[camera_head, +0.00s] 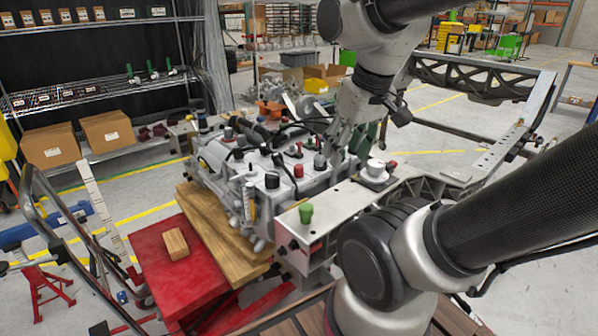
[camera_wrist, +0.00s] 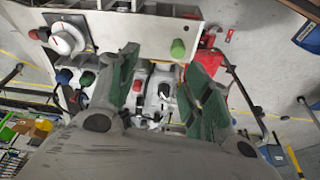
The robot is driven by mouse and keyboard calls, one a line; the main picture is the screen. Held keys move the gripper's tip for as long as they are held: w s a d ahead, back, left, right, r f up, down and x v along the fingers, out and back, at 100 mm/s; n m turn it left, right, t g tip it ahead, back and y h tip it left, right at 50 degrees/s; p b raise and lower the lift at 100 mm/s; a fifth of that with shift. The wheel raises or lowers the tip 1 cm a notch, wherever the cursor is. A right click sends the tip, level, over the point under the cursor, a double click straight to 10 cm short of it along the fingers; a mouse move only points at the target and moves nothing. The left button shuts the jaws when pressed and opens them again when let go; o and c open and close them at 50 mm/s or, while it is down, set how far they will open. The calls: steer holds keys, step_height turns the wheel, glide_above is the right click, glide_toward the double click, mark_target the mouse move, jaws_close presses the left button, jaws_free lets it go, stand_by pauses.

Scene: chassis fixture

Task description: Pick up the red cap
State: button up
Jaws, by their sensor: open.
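A bright red cap (camera_head: 298,171) stands on the grey chassis unit (camera_head: 236,182) in the head view, among black caps. My gripper (camera_head: 345,142) is above the right part of the unit, pointing down, apart from the bright red cap. In the wrist view, its green-padded fingers (camera_wrist: 163,62) are spread with nothing held between them. Which cap matches across the views I cannot tell.
A green cap (camera_head: 306,212) stands on the flat plate at the unit's right. A white round knob (camera_head: 375,169) stands near my gripper. Black caps (camera_head: 272,180) crowd the unit's top. A wooden block (camera_head: 175,243) lies on the red lift table (camera_head: 160,280).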

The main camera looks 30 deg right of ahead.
steer(key=w+d+f+m+g, duration=0.1)
steer(key=w+f+g, duration=0.25)
steer(key=w, duration=0.35)
steer(key=m, duration=1.2)
glide_above(300, 167)
steer(key=w, duration=0.1)
step_height(300, 167, down, 6)
steer(key=shift+d+r, duration=0.1)
steer(key=shift+d, duration=0.05)
steer(key=shift+w+r+m, duration=0.1)
steer(key=shift+w+m, duration=0.15)
steer(key=shift+m, duration=0.75)
steer(key=shift+f+m, duration=0.2)
steer(key=shift+m, duration=0.1)
steer(key=f, duration=0.7)
steer(key=shift+s+d+f, duration=0.1)
steer(key=shift+s+f, duration=0.15)
steer(key=shift+s, duration=0.1)
